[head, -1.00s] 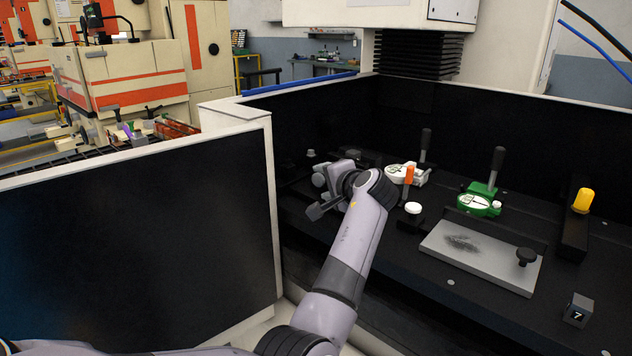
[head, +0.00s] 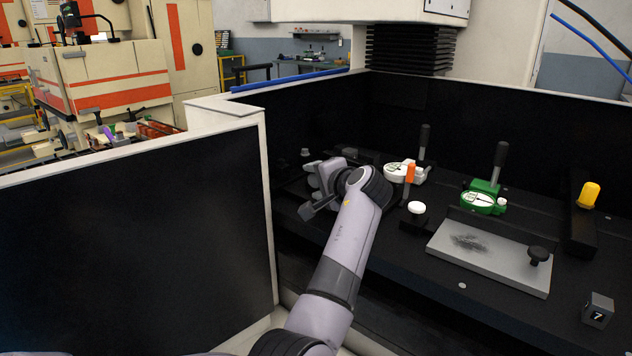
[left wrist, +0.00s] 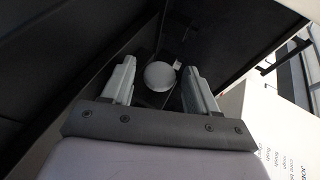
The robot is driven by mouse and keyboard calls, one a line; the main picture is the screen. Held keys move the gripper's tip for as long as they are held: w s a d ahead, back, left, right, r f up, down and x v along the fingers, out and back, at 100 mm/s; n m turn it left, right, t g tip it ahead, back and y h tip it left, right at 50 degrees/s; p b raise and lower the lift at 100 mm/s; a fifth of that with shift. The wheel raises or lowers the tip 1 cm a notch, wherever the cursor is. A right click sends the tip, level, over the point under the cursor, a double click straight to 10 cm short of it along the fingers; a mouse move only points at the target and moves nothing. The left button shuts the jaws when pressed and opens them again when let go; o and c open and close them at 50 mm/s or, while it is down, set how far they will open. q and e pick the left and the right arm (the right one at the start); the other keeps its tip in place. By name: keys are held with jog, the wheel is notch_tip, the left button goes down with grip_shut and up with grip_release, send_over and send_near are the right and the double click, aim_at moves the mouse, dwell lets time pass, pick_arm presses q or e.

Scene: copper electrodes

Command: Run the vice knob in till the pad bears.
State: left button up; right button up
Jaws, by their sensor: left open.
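A round pale grey knob (left wrist: 160,76) shows in the left wrist view, with a small light piece beside its upper right edge. I take it for the vice knob. My left gripper (left wrist: 160,68) is open, one finger on each side of the knob, with a visible gap on both sides. In the head view my left gripper (head: 314,188) is at the left end of the black bed, near the dark inner wall. There the gripper and arm hide the knob, and I cannot make out the pad. My right gripper is not in view.
A dark panel (head: 130,235) stands left.

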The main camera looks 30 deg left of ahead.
pick_arm(q)
jog(key=shift+c, duration=0.3)
jog(key=c, duration=1)
jog(key=shift+f+y, duration=0.1)
jog(key=shift+y, duration=0.4)
jog(key=o, duration=1.1)
jog(key=shift+c, duration=0.2)
